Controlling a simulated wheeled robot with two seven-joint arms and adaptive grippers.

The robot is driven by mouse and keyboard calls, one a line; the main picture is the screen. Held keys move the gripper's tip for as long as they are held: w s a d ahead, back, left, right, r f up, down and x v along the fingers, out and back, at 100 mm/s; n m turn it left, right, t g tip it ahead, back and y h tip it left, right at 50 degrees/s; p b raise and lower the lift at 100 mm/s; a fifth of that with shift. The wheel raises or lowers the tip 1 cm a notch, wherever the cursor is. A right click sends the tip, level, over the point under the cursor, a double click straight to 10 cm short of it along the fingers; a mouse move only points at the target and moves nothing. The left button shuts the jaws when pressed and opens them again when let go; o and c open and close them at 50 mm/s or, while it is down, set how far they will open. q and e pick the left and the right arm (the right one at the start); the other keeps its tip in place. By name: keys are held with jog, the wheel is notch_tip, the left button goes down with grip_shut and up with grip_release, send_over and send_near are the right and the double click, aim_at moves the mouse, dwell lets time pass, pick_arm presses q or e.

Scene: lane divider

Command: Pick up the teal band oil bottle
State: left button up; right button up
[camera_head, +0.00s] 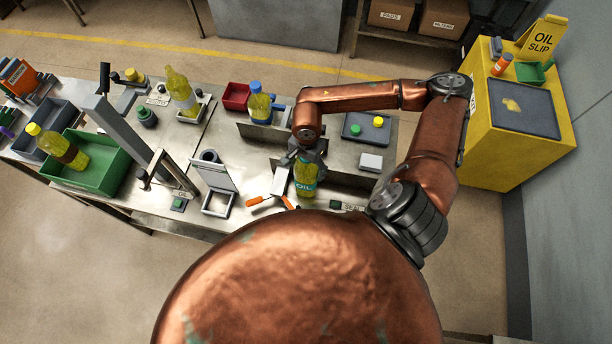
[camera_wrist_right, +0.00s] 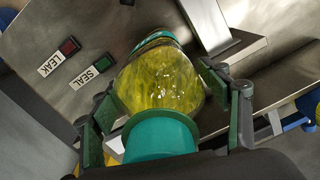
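The teal band oil bottle (camera_head: 306,186) holds yellow-green oil and stands on the bench, with a teal label reading OIL. In the right wrist view its clear shoulder (camera_wrist_right: 160,82) and teal cap (camera_wrist_right: 160,134) fill the middle. My right gripper (camera_head: 308,156) is over the top of the bottle, fingers pointing down. Its fingers are on either side of the bottle, and small gaps show beside the cap; the gripper looks open. Contact with the body is hard to tell. My left gripper is not in view.
Metal dividers (camera_head: 345,176) stand behind the bottle. An orange-handled tool (camera_head: 262,201) lies at its left. LEAK (camera_wrist_right: 60,58) and SEAL (camera_wrist_right: 92,76) labels lie close by. A blue-capped bottle (camera_head: 260,106) and a green crate (camera_head: 108,172) stand farther left.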

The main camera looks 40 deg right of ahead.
jog(key=c, duration=1.8)
